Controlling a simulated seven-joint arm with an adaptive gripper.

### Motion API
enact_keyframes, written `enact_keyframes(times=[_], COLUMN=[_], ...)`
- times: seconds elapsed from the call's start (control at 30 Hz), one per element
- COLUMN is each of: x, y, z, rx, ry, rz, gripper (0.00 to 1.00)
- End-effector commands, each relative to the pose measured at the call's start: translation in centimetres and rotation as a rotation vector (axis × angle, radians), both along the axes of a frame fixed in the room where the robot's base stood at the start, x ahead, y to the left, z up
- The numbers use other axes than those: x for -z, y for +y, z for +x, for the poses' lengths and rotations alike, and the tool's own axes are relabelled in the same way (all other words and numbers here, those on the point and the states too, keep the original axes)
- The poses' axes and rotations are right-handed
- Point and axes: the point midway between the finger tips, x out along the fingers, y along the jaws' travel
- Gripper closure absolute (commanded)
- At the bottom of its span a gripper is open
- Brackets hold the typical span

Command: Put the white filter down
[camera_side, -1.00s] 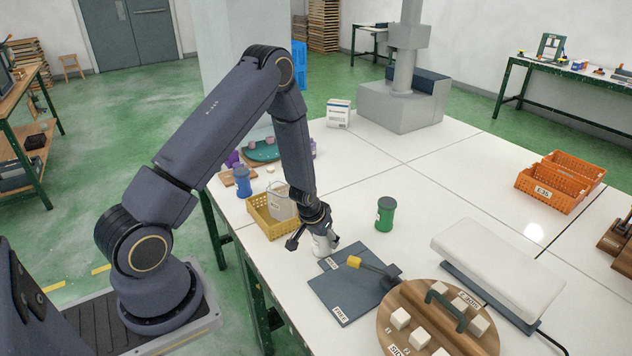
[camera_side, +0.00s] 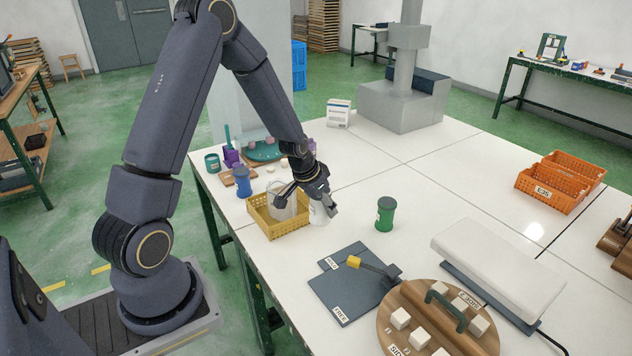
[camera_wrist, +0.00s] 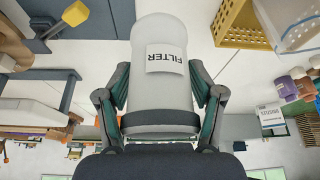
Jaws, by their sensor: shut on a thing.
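The white filter (camera_wrist: 160,65) is a pale cylinder with a "FILTER" label, filling the middle of the wrist view. My gripper (camera_wrist: 160,100) is shut on it, one finger on each side. In the side view the filter (camera_side: 318,214) shows below my gripper (camera_side: 311,200), partly hidden by the fingers. It is just right of the yellow basket (camera_side: 285,230). I cannot tell from these views whether its base touches the table.
A clear container (camera_side: 281,204) stands in the yellow basket. A green canister (camera_side: 385,214) stands to the right. A dark mat (camera_side: 340,297) with a yellow-tipped tool (camera_side: 354,262) and a round wooden board (camera_side: 405,300) lie in front. White table is bare between basket and canister.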

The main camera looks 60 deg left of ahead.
Motion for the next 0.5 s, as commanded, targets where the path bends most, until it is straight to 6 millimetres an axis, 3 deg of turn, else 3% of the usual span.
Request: enact_keyframes(times=[0.1,0.27,0.5], x=[-1.5,-1.5,1.3], y=[2.7,4.9,6.9], z=[-0.3,0.2,5.7], rx=[-0.030,-0.078,-0.079], ry=[-0.005,-0.002,-0.001], rz=[0.002,0.000,0.001], gripper=[0.74,0.74,0.75])
